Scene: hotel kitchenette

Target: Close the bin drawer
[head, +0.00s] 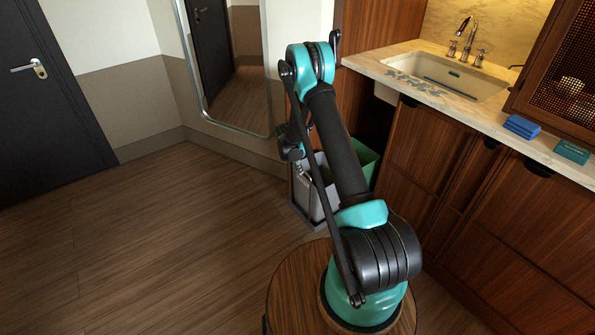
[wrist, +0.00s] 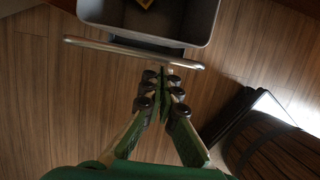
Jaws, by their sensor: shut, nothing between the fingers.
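The bin drawer (head: 302,216) stands pulled out from the wooden cabinets in the head view, partly hidden behind my arm. It holds a grey bin (head: 317,202) in front and a green bin (head: 363,160) farther in. In the wrist view, a silver handle bar (wrist: 110,47) runs across in front of the grey bin (wrist: 205,20). My gripper (wrist: 163,72) is shut and empty, with its fingertips close to the bar. I cannot tell whether they touch it. In the head view the fingers are mostly hidden by the arm.
Wooden cabinet fronts (head: 435,150) and a counter with a sink (head: 445,75) stand on the right. A framed mirror (head: 228,60) hangs behind the drawer. A dark door (head: 50,110) is at far left. The wood floor (head: 170,240) on the left is clear.

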